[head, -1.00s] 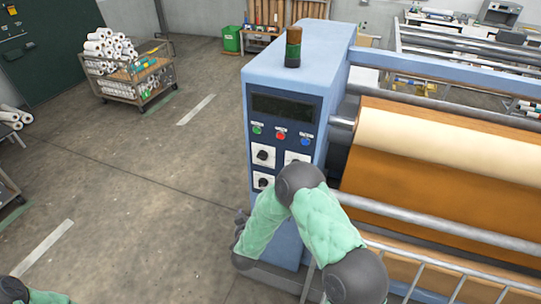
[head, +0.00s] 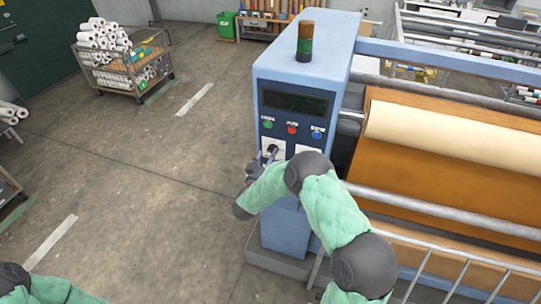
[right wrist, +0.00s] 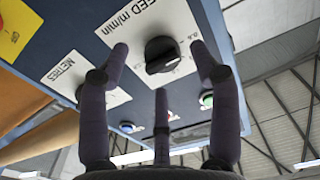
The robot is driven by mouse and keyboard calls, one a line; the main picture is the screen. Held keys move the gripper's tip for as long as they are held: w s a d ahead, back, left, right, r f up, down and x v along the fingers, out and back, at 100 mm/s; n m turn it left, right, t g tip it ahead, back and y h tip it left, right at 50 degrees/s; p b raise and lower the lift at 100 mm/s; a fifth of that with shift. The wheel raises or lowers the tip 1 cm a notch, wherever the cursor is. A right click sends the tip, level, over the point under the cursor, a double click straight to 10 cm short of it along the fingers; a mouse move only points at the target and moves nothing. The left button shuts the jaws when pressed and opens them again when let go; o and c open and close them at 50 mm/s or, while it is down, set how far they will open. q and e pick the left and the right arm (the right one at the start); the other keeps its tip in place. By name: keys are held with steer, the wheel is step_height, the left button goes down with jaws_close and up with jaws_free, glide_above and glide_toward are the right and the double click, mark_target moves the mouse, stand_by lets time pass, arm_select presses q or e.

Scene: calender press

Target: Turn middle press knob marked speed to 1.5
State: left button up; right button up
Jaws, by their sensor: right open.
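The blue press cabinet (head: 292,72) carries a panel of buttons and knobs. In the right wrist view, the black speed knob (right wrist: 162,54) sits on a white plate lettered "EED m/min", its first letters cut off. My right gripper (right wrist: 160,62) is open, with a finger on either side of this knob and a third finger below it in the picture. I cannot tell if the fingers touch it. The knob's exact setting is too small to read. In the head view my right gripper (head: 264,158) is at the upper-left plate, partly covering it. My left gripper is out of view.
A plate marked METRES (right wrist: 68,64) with another dark knob is beside the speed plate. Green (head: 268,124), red (head: 292,129) and blue (head: 317,134) buttons line up under a dark display (head: 295,102). A roller with cream sheet (head: 450,140) is to the right.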

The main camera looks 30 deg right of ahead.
steer(key=shift+x, duration=1)
steer(key=shift+s, duration=0.1)
steer(key=c, duration=1.1)
steer(key=shift+f, duration=0.15)
